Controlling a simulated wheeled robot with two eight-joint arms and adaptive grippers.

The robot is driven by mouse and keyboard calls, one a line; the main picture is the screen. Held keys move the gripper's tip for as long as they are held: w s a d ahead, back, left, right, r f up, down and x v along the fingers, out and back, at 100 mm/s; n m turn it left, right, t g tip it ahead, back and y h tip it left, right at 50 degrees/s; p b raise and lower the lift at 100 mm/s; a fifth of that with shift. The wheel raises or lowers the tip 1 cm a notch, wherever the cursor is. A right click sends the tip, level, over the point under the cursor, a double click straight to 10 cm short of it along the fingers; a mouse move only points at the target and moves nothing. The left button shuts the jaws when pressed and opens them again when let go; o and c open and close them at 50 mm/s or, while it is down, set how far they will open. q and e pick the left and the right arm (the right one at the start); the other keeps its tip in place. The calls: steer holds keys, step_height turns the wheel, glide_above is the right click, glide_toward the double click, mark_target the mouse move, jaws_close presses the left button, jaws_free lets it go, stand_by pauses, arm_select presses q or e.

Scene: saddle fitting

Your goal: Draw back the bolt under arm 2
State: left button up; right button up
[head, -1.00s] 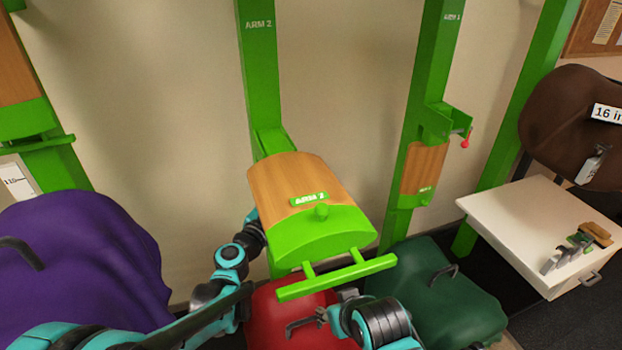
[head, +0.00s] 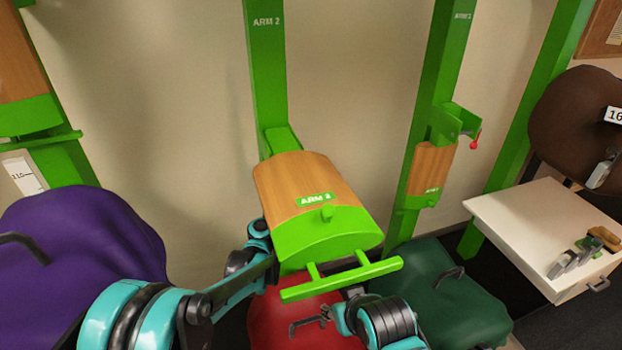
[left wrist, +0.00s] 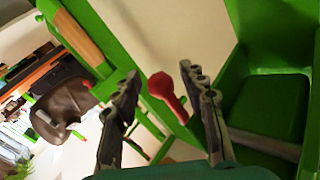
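Arm 2 (head: 315,190) is a wood-topped, green-fronted rack arm sticking out from a green post. In the left wrist view a red knob (left wrist: 161,86) on the bolt shows next to a green bracket (left wrist: 265,95). My left gripper (left wrist: 160,72) is open, with one finger on each side of the knob; I cannot tell whether either touches it. In the head view my left gripper is hidden behind and under arm 2. My right gripper (head: 327,314) is low in front of arm 2, partly hidden by its own wrist, and its opening is unclear.
A green bar (head: 342,279) crosses the front of arm 2. Red (head: 270,325) and green (head: 440,290) covered things sit below, and a purple one (head: 80,250) at left. A white cabinet (head: 530,225) with tools stands at right. Another post (head: 435,120) has a red-knobbed bolt.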

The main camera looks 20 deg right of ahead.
arm_select(q)
jaws_close()
steer(key=d, duration=0.5)
steer(key=shift+o, duration=0.9)
jaws_free()
steer(key=shift+a, duration=0.1)
steer(key=v, duration=1.2)
steer(key=shift+w, duration=0.1)
